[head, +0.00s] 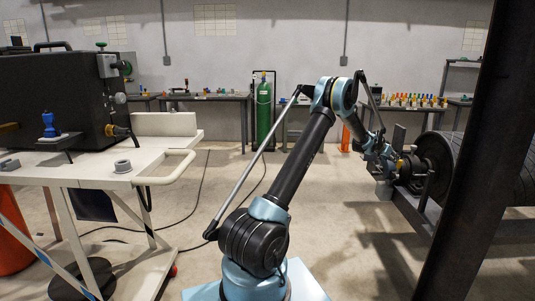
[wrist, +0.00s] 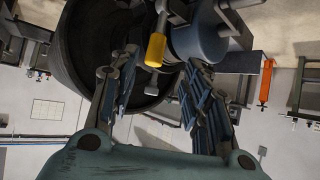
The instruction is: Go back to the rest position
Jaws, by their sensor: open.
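My arm reaches out to the right in the head view. My gripper (head: 396,170) is at its far end, close to the shaft end of the large black conveyor pulley (head: 438,155). In the wrist view my gripper (wrist: 158,88) has its two fingers spread apart, with nothing held between them. The dark pulley (wrist: 85,45) fills the upper left behind the fingers. A yellow-tipped part (wrist: 156,48) and a grey-blue cylinder (wrist: 205,42) show just beyond the fingertips. I cannot tell whether the fingers touch anything.
A dark steel post (head: 455,180) stands at the right, in front of the pulley. A white cart (head: 150,178) with a black machine (head: 55,100) on it stands at the left. A green gas cylinder (head: 263,108) and benches stand by the back wall. The floor between is mostly open.

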